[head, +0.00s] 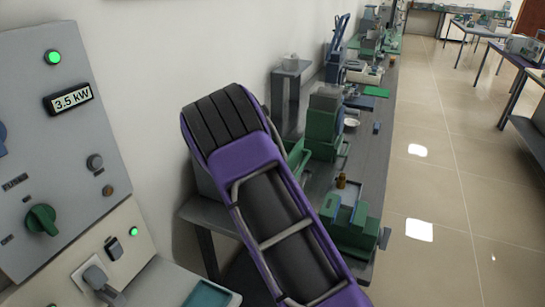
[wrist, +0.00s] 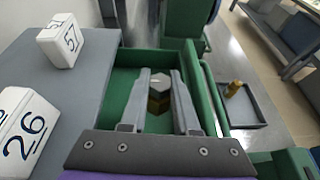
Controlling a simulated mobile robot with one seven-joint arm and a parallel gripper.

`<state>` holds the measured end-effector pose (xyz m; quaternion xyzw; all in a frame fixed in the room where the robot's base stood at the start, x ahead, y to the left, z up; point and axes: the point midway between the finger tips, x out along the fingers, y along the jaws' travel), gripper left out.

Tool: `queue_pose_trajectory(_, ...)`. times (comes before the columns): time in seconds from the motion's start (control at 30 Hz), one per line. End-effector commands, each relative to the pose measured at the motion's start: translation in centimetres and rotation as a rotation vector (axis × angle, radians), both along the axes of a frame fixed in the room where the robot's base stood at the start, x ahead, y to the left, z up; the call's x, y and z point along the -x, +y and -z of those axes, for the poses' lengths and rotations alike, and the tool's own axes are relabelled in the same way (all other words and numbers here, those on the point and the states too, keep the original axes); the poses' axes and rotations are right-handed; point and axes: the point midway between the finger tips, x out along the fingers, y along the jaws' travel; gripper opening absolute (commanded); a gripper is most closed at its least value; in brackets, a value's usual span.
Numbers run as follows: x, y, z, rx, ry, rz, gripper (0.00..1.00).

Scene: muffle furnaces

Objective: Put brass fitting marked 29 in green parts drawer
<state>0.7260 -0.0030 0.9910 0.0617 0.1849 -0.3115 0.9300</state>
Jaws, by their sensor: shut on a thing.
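In the wrist view my gripper (wrist: 160,80) is shut on a six-sided brass fitting (wrist: 158,104) with a pale grey top. No number can be read on it. The gripper holds it over the open green parts drawer (wrist: 122,84); whether the fitting touches the drawer floor I cannot tell. Part of the green drawer shows in the head view (head: 299,157) beside my purple arm, which hides the gripper and the held fitting there.
White numbered blocks, one marked 26 (wrist: 24,125) and one marked 57 (wrist: 58,42), stand on a grey surface left of the drawer. Another brass piece (wrist: 234,88) stands in a dark tray (wrist: 262,108) to the right. Green machines (head: 325,125) crowd the bench.

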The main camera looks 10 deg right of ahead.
Motion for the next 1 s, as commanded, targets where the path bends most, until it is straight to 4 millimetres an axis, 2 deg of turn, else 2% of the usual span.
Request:
queue_pose_trajectory(0.23,0.0,0.0,3.2,0.003,0.001,0.0,0.0)
queue_pose_trajectory(0.67,0.0,0.0,4.0,0.0,-0.002,0.0,0.0)
queue_pose_trajectory(0.7,0.0,0.0,3.9,0.0,-0.001,0.0,0.35)
queue_pose_trajectory(0.8,0.0,0.0,3.8,0.0,0.0,0.0,0.53)
queue_pose_trajectory(0.83,0.0,0.0,3.8,0.0,0.0,0.0,0.58)
queue_pose_trajectory(0.87,0.0,0.0,3.8,0.0,0.0,0.0,0.59)
queue_pose_trajectory(1.0,0.0,0.0,3.8,0.0,0.0,0.0,0.59)
